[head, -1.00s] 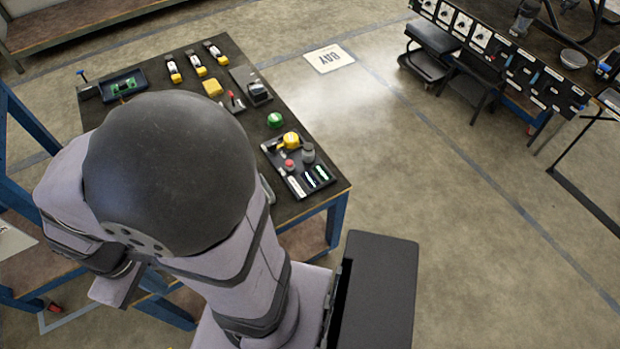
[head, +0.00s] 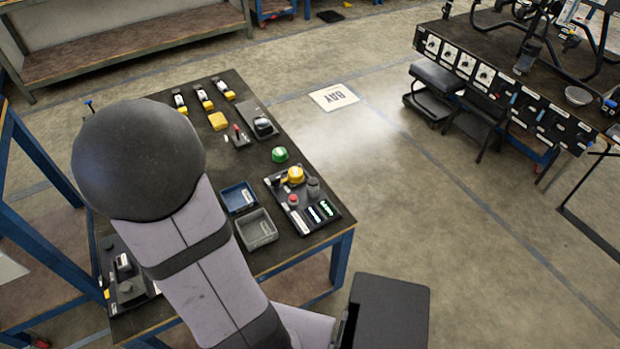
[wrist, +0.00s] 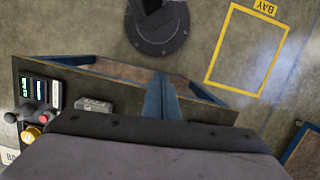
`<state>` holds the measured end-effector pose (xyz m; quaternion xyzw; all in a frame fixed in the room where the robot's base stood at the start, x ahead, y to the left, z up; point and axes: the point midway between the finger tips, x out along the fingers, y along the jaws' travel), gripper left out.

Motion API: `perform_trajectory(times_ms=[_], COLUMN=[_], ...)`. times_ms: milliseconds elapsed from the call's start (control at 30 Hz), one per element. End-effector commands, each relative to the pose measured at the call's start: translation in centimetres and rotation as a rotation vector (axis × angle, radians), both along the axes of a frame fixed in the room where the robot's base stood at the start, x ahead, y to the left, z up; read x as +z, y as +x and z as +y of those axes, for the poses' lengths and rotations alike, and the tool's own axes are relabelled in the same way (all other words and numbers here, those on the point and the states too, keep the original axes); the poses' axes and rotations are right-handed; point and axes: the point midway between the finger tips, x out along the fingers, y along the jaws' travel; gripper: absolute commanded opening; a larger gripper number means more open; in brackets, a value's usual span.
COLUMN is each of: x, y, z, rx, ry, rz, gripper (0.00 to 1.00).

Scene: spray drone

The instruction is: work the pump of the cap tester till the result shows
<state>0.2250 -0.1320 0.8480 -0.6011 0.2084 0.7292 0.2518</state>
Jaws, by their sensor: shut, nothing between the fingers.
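The cap tester appears to be the black panel (head: 327,226) at the right edge of the work table. It carries a yellow round part (head: 296,175), a red knob (head: 293,199) and a grey upright knob (head: 313,187). Small lit displays (head: 321,212) sit along its front, with text too small to read. In the wrist view the tester (wrist: 54,93) is at the left edge, with its lit displays, red knob and yellow part showing. I cannot tell which part is the pump. My gripper's fingers show in neither view; my arm stands left of the tester, apart from it.
A blue bin (head: 238,198) and a grey bin (head: 256,229) stand left of the tester. A green cap (head: 279,154) lies behind it. Yellow-and-white items (head: 203,97) line the table's back. A black device (head: 125,275) sits front left. A second bench (head: 490,75) stands far right.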

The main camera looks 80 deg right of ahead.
Motion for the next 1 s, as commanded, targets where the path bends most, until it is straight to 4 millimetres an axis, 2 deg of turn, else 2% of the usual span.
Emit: perform_trajectory(times_ms=[33, 167, 300, 433, 567, 667, 767, 867, 900, 1000], x=[-1.2, -2.9, -4.6, -5.7, -5.9, -5.3, -3.8, -1.2, 0.3, 3.8], y=[-0.2, -0.7, -2.1, -4.1, -6.1, -7.1, -7.1, -6.7, -6.6, -6.7], z=[-1.7, -6.6, -13.1, -19.6, -25.4, -29.5, -33.4, -37.1, -38.6, -41.3], rx=[-0.064, -0.201, -0.340, -0.469, -0.599, -0.698, -0.788, -0.895, -0.949, -1.112], ry=[0.001, -0.010, -0.040, -0.088, -0.150, -0.208, -0.278, -0.361, -0.401, -0.486], rz=[0.004, 0.000, -0.007, -0.011, -0.009, -0.009, -0.017, -0.035, -0.050, -0.076], gripper=[0.00, 0.00, 0.00, 0.00, 0.00, 0.00, 0.00, 0.00, 0.00, 0.00])
